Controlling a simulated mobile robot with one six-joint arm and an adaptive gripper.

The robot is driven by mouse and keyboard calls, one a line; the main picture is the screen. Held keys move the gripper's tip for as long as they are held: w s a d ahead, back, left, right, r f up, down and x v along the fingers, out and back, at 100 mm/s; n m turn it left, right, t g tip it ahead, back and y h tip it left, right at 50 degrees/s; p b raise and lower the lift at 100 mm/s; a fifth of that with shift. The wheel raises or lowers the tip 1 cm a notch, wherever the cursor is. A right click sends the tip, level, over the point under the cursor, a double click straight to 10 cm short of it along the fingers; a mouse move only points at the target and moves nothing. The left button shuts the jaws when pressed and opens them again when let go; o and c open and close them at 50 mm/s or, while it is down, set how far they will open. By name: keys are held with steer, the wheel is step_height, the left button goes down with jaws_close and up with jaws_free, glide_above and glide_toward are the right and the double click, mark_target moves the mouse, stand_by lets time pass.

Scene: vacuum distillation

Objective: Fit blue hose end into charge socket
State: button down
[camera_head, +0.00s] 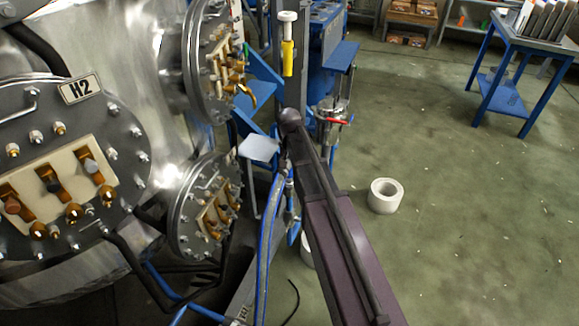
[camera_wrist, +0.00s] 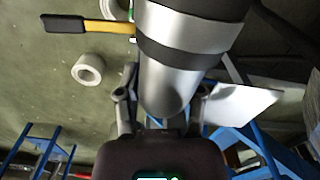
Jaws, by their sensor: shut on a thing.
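The blue hose (camera_head: 266,245) hangs in a loop left of my arm in the head view. Its upper part rises to a grey fitting (camera_head: 287,172) beside my arm. In the wrist view my gripper (camera_wrist: 160,115) has a finger on each side of a silver cylinder with a dark band (camera_wrist: 168,75), which looks like the hose's end piece. The gripper is shut on it. My arm hides the gripper in the head view. I cannot make out the charge socket for certain; the cylinder covers much of the wrist view.
A steel vessel with round flanged covers (camera_head: 206,208) fills the left. A pale plate (camera_head: 259,148) juts out close by and shows in the wrist view (camera_wrist: 238,104). A red-handled valve (camera_head: 334,119) stands beyond. A white roll (camera_head: 385,196) lies on open floor at right.

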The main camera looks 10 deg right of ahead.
steer(key=shift+f+b, duration=1.15)
steer(key=shift+f, duration=0.05)
steer(key=shift+c, duration=0.7)
jaws_free()
steer(key=shift+r, duration=0.15)
